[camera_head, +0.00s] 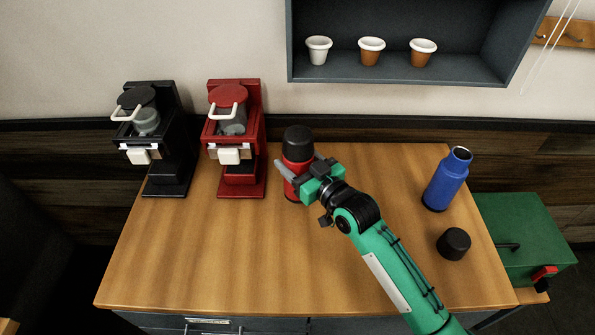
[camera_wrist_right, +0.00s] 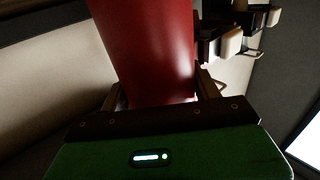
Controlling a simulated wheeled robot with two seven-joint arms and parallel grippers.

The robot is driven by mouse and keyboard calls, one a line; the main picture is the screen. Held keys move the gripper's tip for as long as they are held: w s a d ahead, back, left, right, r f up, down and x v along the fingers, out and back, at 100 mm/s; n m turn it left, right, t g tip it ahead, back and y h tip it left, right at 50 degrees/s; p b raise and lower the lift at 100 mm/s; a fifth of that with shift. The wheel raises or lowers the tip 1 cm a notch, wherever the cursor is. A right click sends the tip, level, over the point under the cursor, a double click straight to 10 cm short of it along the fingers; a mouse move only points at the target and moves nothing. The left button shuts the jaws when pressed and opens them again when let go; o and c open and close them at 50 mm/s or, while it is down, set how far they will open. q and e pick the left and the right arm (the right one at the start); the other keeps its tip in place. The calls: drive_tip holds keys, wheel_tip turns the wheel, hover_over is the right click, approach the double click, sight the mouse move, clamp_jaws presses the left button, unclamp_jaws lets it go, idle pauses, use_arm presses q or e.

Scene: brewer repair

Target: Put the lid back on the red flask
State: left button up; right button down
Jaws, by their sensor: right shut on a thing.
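The red flask (camera_head: 294,190) stands upright on the table, right of the red brewer. A black lid (camera_head: 298,141) sits on its top; whether it is fully tightened I cannot tell. My right gripper (camera_head: 301,174) is shut on the flask's body below the lid, with a finger on either side. In the right wrist view the flask's red body (camera_wrist_right: 148,50) fills the space between the fingers; its lid is not seen there. A second black lid (camera_head: 453,243) lies alone on the table at the right. My left gripper is not in view.
An open blue flask (camera_head: 445,182) stands at the table's right. A black brewer (camera_head: 167,170) and a red brewer (camera_head: 240,180) stand at the back left. A shelf (camera_head: 400,75) holds several cups above. A green box (camera_head: 525,240) is beside the table (camera_head: 200,260), whose front left is clear.

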drive_tip(key=shift+r, duration=0.1)
wheel_tip(320, 180, down, 4)
drive_tip(key=shift+p, duration=0.3)
drive_tip(key=shift+f, duration=0.3)
drive_tip(key=shift+c, duration=1.6)
unclamp_jaws()
